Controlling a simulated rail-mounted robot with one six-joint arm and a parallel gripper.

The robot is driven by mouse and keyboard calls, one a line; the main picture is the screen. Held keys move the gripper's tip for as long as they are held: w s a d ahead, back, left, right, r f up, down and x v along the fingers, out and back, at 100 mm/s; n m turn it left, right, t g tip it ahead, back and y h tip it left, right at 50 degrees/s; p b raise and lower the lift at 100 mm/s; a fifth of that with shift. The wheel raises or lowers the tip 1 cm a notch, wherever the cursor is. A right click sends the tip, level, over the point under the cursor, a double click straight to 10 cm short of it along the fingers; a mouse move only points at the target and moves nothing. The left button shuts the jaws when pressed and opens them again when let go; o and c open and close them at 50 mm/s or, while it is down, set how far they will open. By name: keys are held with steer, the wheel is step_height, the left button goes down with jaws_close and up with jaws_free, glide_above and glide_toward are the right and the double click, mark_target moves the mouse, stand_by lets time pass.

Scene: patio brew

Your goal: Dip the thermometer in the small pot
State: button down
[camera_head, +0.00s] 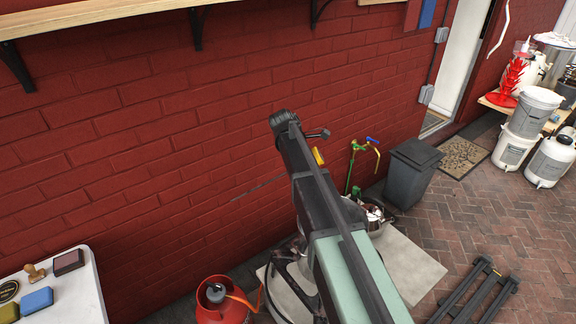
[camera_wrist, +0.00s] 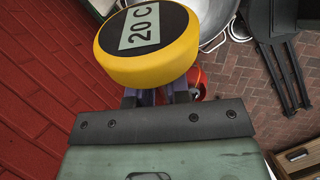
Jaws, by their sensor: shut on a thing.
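The thermometer has a yellow round head (camera_wrist: 150,62) with a dark face reading "20 C" in the wrist view. My gripper (camera_wrist: 158,96) is shut on it, the fingers just below the head. In the head view a bit of its yellow head (camera_head: 318,156) shows beside my arm, and its thin probe (camera_head: 258,187) sticks out left, nearly level, before the brick wall. A shiny metal pot (camera_head: 376,222) stands low behind my arm, partly hidden; I cannot tell if it is the small pot. Silvery metal (camera_wrist: 213,22) also shows behind the thermometer in the wrist view.
A red gas cylinder (camera_head: 222,305) stands by a dark burner stand (camera_head: 283,290) below my arm. A green tap pipe (camera_head: 351,170) and grey bin (camera_head: 411,172) stand along the wall. A white table (camera_head: 72,290) is at lower left.

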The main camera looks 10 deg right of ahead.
steer(key=s+d+r+n+t+h+b, duration=0.4)
steer(key=s+d+r+n+t+h, duration=0.25)
steer(key=d+r+h, duration=0.4)
step_height(320, 180, down, 31)
steer(key=b, duration=3)
steer(key=shift+a, duration=0.35)
steer(key=shift+m+t, duration=0.25)
stand_by(2.1)
